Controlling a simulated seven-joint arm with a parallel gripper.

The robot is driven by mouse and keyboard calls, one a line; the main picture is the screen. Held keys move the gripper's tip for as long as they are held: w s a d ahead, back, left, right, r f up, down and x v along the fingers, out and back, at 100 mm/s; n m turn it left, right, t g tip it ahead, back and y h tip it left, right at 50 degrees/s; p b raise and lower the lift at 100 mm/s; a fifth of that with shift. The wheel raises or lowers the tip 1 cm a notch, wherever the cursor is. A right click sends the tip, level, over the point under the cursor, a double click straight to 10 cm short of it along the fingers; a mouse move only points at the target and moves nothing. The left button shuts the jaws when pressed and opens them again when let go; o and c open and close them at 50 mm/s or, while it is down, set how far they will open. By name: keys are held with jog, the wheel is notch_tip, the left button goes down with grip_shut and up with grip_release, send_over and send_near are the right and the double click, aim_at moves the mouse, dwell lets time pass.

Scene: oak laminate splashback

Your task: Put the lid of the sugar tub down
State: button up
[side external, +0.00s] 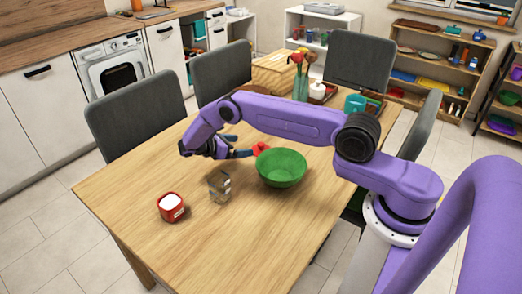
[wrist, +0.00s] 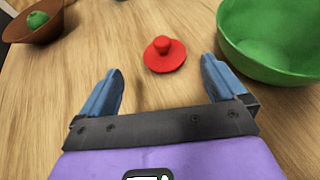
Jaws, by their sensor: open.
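The sugar tub (side external: 171,208) is red, stands upright near the table's front left and is open at the top, showing white inside. Its red lid (wrist: 165,56) appears to lie on the table, knob up. The lid also shows in the side view (side external: 260,148), just behind and left of the green bowl. My gripper (wrist: 161,68) is open, with its blue fingers spread on either side of the lid's near edge and nothing held. In the side view my gripper (side external: 246,153) points right, low towards the lid.
The green bowl (side external: 281,168) stands close to the lid, near my right finger in the wrist view. A brown bowl (wrist: 32,22) with a green item is at upper left there. A clear, angular object (side external: 219,187) stands between tub and bowl. The front table is clear.

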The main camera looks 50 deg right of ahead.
aim_at(265, 147)
jog(key=x, duration=1.2)
jog(key=shift+s+d+f, duration=0.2)
jog(key=shift+s+d, duration=0.1)
grip_shut()
